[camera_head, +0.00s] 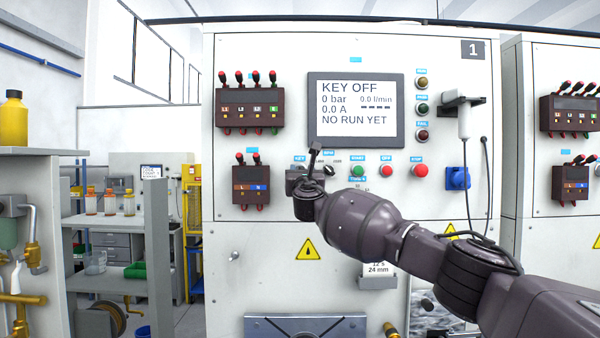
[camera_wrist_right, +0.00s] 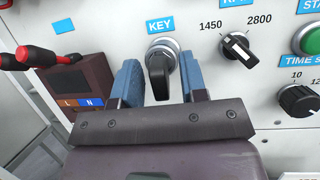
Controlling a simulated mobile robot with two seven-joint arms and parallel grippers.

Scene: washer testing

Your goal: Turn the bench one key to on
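The bench one key switch (camera_wrist_right: 162,70) shows in the right wrist view as a black key in a round silver collar under a blue KEY label (camera_wrist_right: 160,24). In the head view my arm and gripper hide it. The bench screen (camera_head: 356,110) reads KEY OFF and NO RUN YET. My right gripper (camera_wrist_right: 160,86) is open, with one blue finger on each side of the key. A gap shows between the key and each finger. The gripper also shows in the head view (camera_head: 301,180) in front of the panel. My left gripper is not in view.
A speed selector (camera_wrist_right: 238,48) marked 1450 and 2800 sits just right of the key. Start (camera_head: 357,171), off (camera_head: 386,171) and stop (camera_head: 420,171) buttons follow to the right. A dark terminal block (camera_head: 250,186) with plugged leads sits left of the key.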

